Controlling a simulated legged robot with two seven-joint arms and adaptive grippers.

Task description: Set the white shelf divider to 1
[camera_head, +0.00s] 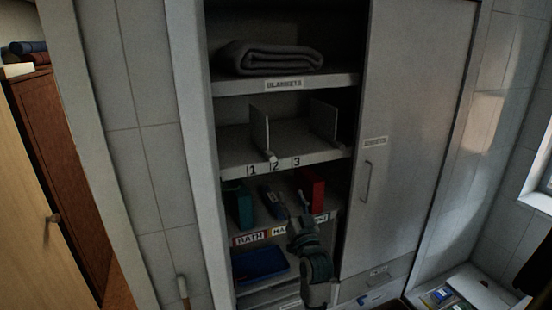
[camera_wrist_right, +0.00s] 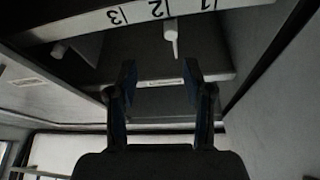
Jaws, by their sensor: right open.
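Two pale upright dividers stand on the numbered shelf (camera_head: 310,160), whose front edge reads 1, 2, 3. The left divider (camera_head: 260,127) has a white front handle that sticks out close to the 2. The right divider (camera_head: 322,118) has its handle to the right of the 3. I cannot tell which one is the task's white divider. My right gripper (camera_head: 283,196) is open and empty, below and in front of the numbered shelf. In the upside-down right wrist view, the left divider's handle (camera_wrist_right: 171,40) is ahead of the open fingers (camera_wrist_right: 159,75), apart from them. My left gripper is not in view.
A folded blanket (camera_head: 270,57) lies on the shelf above. A teal box (camera_head: 239,205) and a red box (camera_head: 312,188) stand on the shelf below, with a blue bin (camera_head: 260,262) lower down. A closed cabinet door (camera_head: 410,120) is on the right.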

